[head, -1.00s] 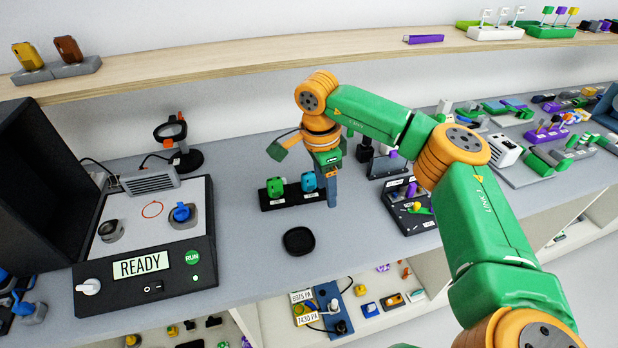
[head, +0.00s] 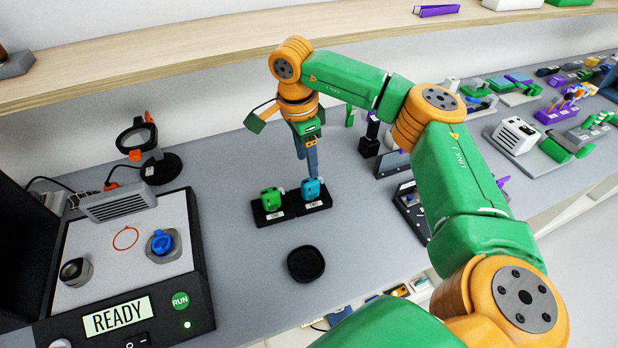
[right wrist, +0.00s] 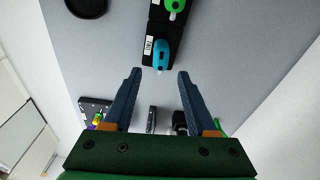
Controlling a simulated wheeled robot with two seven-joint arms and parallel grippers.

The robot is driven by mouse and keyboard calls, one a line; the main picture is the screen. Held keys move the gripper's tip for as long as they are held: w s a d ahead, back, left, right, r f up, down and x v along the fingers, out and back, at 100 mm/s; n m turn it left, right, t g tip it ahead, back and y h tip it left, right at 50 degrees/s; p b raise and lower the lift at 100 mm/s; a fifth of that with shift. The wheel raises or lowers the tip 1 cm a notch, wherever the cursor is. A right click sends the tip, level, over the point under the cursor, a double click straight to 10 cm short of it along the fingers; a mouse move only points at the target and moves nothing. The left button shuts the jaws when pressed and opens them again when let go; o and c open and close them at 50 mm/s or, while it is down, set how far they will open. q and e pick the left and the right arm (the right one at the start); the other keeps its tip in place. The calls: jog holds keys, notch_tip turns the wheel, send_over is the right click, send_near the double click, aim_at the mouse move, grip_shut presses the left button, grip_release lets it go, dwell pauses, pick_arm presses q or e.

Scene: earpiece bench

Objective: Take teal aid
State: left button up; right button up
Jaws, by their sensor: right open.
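The teal aid (head: 311,190) stands in the right part of a small black two-place stand. A green aid (head: 271,199) stands in the left part. My right gripper (head: 307,172) points down just behind and above the teal aid in the head view. In the right wrist view the right gripper (right wrist: 160,74) is open and empty, its two fingers apart. The teal aid (right wrist: 161,55) lies just past the fingertips, roughly centred between them. The green aid (right wrist: 175,6) is partly cut off at the top edge. My left gripper is not in view.
A black round dish (head: 306,263) lies in front of the stand. A device with a READY screen (head: 115,316) is at the left, with a ring-shaped magnifier (head: 137,138) behind it. A dark tray (head: 410,205) lies to the right, partly behind my arm. The bench around the stand is clear.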

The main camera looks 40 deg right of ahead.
aim_at(310, 180)
jog(key=f+b, duration=0.1)
jog(key=f, duration=0.1)
jog(key=f+b, duration=0.2)
jog(key=f, duration=0.1)
jog(key=f+b, duration=0.2)
jog(key=shift+w+d+f, duration=0.15)
jog(key=shift+d+f, duration=0.15)
jog(key=shift+d, duration=0.05)
jog(key=shift+d+f, duration=0.1)
jog(key=shift+f, duration=0.3)
jog(key=shift+r, duration=0.15)
grip_shut()
notch_tip(310, 180, up, 10)
jog(key=p, duration=0.9)
